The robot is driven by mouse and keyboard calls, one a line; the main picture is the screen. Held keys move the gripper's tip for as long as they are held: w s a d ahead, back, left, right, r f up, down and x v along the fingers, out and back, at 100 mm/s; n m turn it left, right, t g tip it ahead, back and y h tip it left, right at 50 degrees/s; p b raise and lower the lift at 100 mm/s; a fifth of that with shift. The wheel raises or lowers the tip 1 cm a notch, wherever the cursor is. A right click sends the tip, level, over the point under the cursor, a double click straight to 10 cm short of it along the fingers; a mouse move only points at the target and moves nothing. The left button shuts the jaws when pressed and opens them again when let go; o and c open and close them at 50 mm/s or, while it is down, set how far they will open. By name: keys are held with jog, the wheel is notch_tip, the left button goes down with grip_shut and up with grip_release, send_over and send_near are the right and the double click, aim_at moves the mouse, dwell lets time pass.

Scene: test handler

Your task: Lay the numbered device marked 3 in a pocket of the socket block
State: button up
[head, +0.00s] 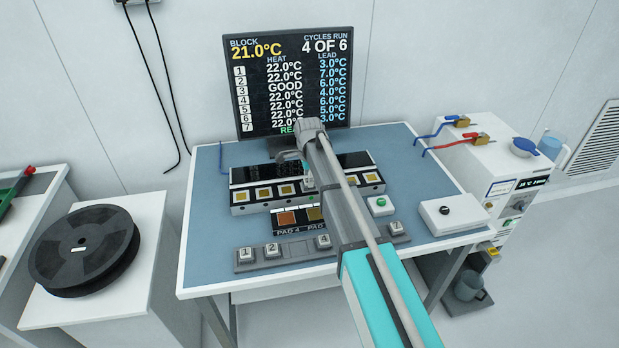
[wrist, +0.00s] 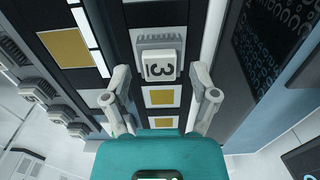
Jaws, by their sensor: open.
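The device marked 3 (wrist: 160,66) has a pale cap with a black 3 and a grey ribbed edge. In the wrist view it sits on the row of pockets of the socket block (wrist: 143,101), in line with bare gold pockets. I cannot tell how deep it sits. My gripper (wrist: 161,72) is open, with one finger on each side of the device and gaps visible. In the head view the socket block (head: 240,211) lies mid-table with several gold pockets; my gripper (head: 295,157) and arm hide much of the device.
A front rack (head: 285,256) holds several numbered devices. An orange pad (head: 286,217) labelled PAD 4 lies between rack and block. A monitor (head: 290,85) stands behind the block. A green-button box (head: 380,206) and a white box (head: 452,214) stand to the right.

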notch_tip(320, 180, up, 12)
jog(key=p, duration=1.1)
jog(key=shift+p, duration=0.4)
dwell(0.6)
jog(key=s+d+n, duration=1.4)
jog(key=s+d, duration=0.9)
jog(key=s, duration=0.3)
jog(key=shift+d+n, duration=0.2)
jog(key=shift+n, duration=0.2)
